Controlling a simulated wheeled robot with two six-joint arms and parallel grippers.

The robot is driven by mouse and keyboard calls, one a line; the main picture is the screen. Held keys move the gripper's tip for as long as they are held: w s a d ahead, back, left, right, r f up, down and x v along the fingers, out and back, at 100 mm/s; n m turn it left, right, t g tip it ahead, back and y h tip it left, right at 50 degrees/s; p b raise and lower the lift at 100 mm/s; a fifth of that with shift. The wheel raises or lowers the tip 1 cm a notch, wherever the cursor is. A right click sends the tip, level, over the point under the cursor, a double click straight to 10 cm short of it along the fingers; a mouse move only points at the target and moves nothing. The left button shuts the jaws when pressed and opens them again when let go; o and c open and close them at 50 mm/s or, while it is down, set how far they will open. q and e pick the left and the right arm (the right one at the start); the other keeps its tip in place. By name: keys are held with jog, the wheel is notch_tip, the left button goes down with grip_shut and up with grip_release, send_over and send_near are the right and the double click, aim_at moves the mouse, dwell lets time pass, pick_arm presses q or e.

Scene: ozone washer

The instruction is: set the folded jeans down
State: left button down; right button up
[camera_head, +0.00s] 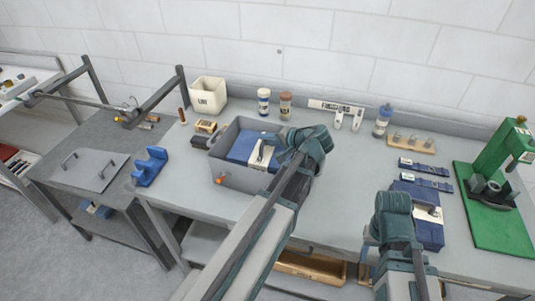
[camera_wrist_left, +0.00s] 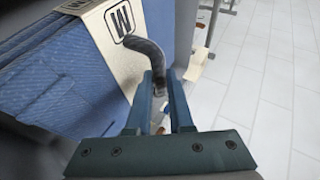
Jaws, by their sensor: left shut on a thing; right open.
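A blue folded jeans bundle (camera_head: 240,148) with a cream band is inside the open grey box (camera_head: 237,182), within its walls. Whether it touches the box floor is hidden.
A white bin (camera_head: 208,95), jars (camera_head: 264,101) and a spray bottle (camera_head: 383,120) stand along the back. Blue straps (camera_head: 425,175) and a green press (camera_head: 495,195) are at right. A blue holder (camera_head: 149,167) sits at left. The table front centre is clear.

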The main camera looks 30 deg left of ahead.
aim_at(269, 150)
pick_arm(q)
jog(key=shift+f+b, duration=1.8)
jog(key=shift+f, duration=0.1)
jog(key=shift+f+b, duration=0.45)
jog(key=shift+b, duration=0.15)
jog(key=c, duration=0.8)
grip_release()
